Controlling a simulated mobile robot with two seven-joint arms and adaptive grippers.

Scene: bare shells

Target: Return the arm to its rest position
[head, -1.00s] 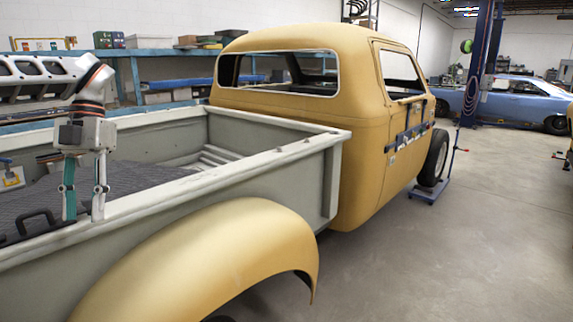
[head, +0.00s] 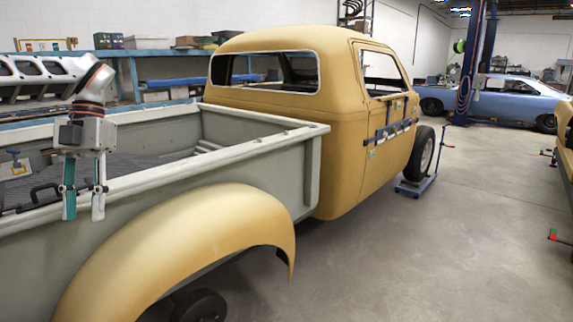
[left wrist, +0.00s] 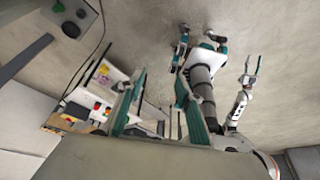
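My left arm comes in from the left in the head view. Its gripper (head: 84,206) hangs pointing down with two teal-and-grey fingers apart and nothing between them. In the picture it overlaps the near side wall of the truck bed (head: 150,182); I cannot tell the gap. In the left wrist view the left gripper's fingers (left wrist: 161,80) stand wide apart with nothing held. A second white arm also shows there, and its gripper (left wrist: 250,68), which looks like my right one, has its fingers spread and empty. The right gripper is outside the head view.
A yellow pickup shell (head: 345,130) fills the middle, its front wheel on a blue dolly (head: 416,187). A black handle (head: 42,193) shows in its bed. A blue workbench (head: 130,62) runs behind. A blue car (head: 510,97) and lift post stand far right. Open concrete floor (head: 440,260) lies right.

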